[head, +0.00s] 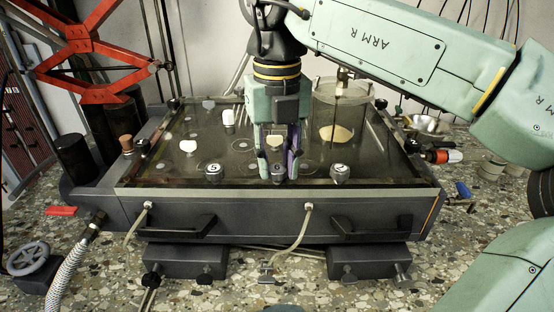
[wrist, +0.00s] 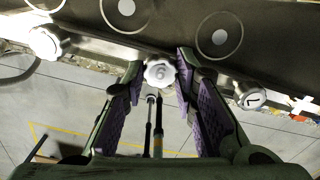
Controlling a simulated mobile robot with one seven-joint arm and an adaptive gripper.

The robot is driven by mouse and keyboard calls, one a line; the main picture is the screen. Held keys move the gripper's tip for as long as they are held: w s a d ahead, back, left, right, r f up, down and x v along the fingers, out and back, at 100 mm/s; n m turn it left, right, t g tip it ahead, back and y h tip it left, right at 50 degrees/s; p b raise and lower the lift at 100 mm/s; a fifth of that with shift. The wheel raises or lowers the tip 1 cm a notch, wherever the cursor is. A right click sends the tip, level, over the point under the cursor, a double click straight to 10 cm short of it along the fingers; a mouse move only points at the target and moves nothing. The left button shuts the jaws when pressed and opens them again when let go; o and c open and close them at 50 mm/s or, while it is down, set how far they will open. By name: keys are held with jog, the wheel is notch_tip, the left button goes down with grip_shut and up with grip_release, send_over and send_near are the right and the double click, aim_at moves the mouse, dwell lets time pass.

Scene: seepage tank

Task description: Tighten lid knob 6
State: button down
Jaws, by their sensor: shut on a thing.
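Lid knob 6 (wrist: 160,73) is a pale lobed knob marked 6, on the near edge of the dark tank lid. In the wrist view it sits between the purple-padded fingers of my gripper (wrist: 158,80). My gripper also shows in the head view (head: 278,172), pointing down at the lid's near edge, shut on the knob. There the fingers hide most of the knob. The lid (head: 240,150) lies flat on the tank. Whether the knob is fully seated cannot be told.
Knob 5 (head: 213,172) stands to the left and knob 7 (head: 340,173) to the right, both on the near edge. A clear cylinder (head: 343,105) stands on the lid behind my gripper at right. Black handles (head: 178,227) and hoses are on the tank's front.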

aim_at(277, 168)
dwell(0.4)
jog(key=c, duration=1.3)
grip_release()
jog(key=shift+r, duration=3.75)
